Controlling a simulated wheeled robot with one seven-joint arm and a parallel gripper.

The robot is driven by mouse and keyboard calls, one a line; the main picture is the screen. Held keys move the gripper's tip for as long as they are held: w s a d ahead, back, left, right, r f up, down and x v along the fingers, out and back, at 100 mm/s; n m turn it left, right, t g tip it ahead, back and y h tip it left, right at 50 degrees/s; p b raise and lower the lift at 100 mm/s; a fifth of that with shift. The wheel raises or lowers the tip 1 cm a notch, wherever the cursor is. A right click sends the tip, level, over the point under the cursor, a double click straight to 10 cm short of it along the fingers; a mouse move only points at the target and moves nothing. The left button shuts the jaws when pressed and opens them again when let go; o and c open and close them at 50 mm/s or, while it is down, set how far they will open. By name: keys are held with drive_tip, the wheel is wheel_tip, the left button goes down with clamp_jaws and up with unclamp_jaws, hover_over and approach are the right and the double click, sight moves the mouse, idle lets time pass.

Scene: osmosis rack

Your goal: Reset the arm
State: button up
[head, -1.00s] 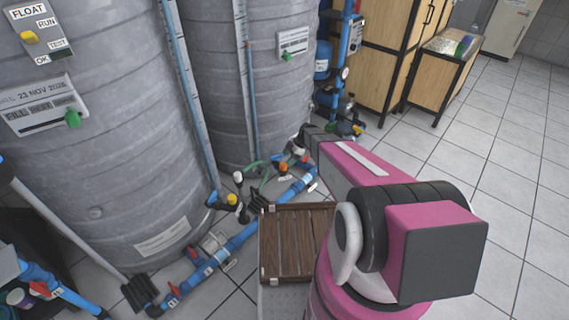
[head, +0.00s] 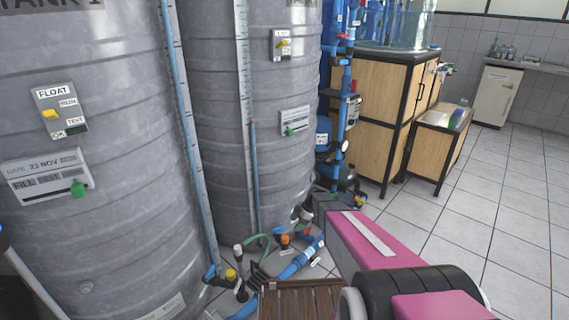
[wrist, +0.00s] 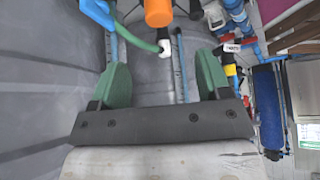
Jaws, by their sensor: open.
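My arm is pink and black and reaches from the lower right of the head view toward the pipes at the tank bases. My gripper (wrist: 162,85) shows in the wrist view with two green fingers spread wide apart and nothing between them. In the wrist view a grey tank wall fills the space behind the fingers. An orange valve handle (wrist: 158,12) and a green hose (wrist: 138,38) with a white fitting (wrist: 165,50) show beyond the fingers. In the head view I cannot make out the fingers.
Two grey tanks (head: 95,150) stand at left and centre. Blue pipes (head: 300,260) with valves run along their bases. A slatted wooden crate (head: 300,298) stands at the bottom. Wooden cabinets (head: 365,155) stand behind. Tiled floor (head: 505,210) at right is clear.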

drive_tip(key=s+d+r+m+h, duration=0.3)
drive_tip(key=s+d+r+m, duration=0.1)
drive_tip(key=s+r+m, duration=0.6)
drive_tip(key=s+d+r+m+t+h, duration=0.1)
drive_tip(key=s+d+r+m+h, duration=0.2)
drive_tip(key=s+r+m, duration=0.7)
drive_tip(key=shift+s+d, duration=0.7)
drive_tip(key=shift+s, duration=0.8)
